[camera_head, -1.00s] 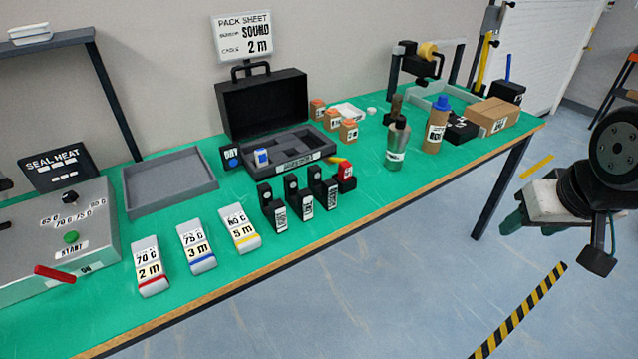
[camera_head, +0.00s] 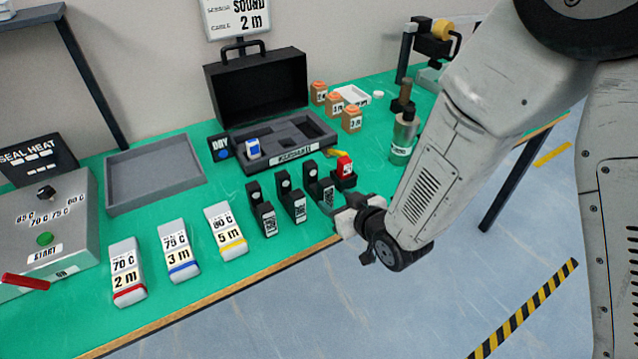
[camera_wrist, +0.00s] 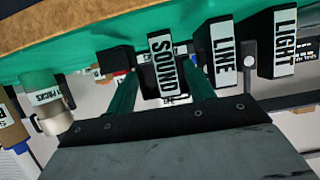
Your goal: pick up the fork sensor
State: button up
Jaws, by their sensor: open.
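Three upright black sensor blocks with white labels stand in a row on the green bench. In the wrist view their labels read SOUND (camera_wrist: 161,65), LIKE or LINE (camera_wrist: 222,55) and LIGHT (camera_wrist: 284,45). None is labelled fork, so I cannot tell which is the fork sensor. In the head view they are the right block (camera_head: 313,178), middle block (camera_head: 285,188) and left block (camera_head: 256,198). My gripper (camera_head: 341,216) is low at the bench's front edge, by the right block. In the wrist view my gripper's green fingers (camera_wrist: 162,88) are apart, lined up either side of the SOUND block; contact is not clear.
A red block in a black holder (camera_head: 344,172) stands close behind my gripper. An open black case (camera_head: 256,95) with a compartment tray (camera_head: 280,148) is behind the row. Labelled white blocks (camera_head: 178,250) stand left. A grey tray (camera_head: 155,175) is empty.

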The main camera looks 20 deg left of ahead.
aim_at(321, 193)
jog(key=x, duration=0.7)
jog(key=shift+s+a, duration=0.1)
jog(key=shift+a, duration=0.3)
jog(key=shift+r, duration=0.1)
jog(key=c, duration=1.1)
jog(key=shift+c, duration=0.2)
